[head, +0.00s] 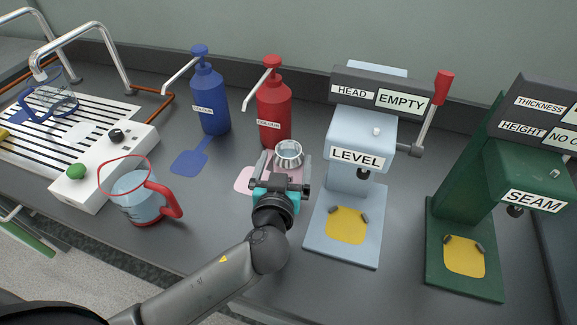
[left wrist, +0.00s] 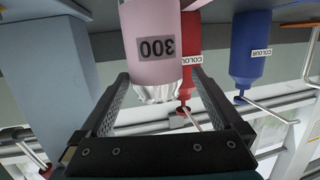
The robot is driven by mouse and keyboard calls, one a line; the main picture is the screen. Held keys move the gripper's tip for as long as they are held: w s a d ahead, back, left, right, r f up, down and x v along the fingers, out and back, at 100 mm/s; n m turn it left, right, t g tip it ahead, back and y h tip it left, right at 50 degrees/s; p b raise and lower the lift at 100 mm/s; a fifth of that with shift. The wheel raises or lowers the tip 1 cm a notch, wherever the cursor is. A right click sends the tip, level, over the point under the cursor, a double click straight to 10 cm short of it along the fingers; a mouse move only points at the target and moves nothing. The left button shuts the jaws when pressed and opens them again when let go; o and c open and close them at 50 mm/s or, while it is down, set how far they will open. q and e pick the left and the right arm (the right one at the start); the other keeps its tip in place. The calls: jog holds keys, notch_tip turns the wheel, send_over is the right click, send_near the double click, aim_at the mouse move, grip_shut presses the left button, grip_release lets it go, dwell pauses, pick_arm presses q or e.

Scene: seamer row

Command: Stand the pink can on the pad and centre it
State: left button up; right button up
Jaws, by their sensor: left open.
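The pink can (head: 289,151) stands upright in front of the red bottle, with a silvery crimped rim at its top. In the left wrist view, which is upside down, the can (left wrist: 152,40) carries a "300" label. My left gripper (head: 281,168) is open, its fingers on either side of the can; I cannot tell whether they touch it. A pink patch (head: 244,180) shows left of the gripper, partly hidden. Yellow pads lie on the LEVEL machine base (head: 347,225) and the SEAM machine base (head: 463,256). My right gripper is not in view.
A red pump bottle (head: 273,112) and blue pump bottle (head: 209,100) stand behind. The LEVEL machine (head: 360,135), with a red-handled lever, is right of the gripper; the green SEAM machine (head: 465,180) is further right. A red-handled jug (head: 143,195) stands left, beside a white drip station (head: 105,165).

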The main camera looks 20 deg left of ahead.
pick_arm(q)
jog(key=shift+d+f+b+x, duration=0.1)
jog(key=shift+b+x, duration=0.05)
jog(key=shift+x, duration=1.2)
jog(key=shift+d+f+b+x, duration=0.1)
jog(key=shift+d+b+x, duration=0.05)
jog(key=shift+x, duration=1.2)
grip_shut()
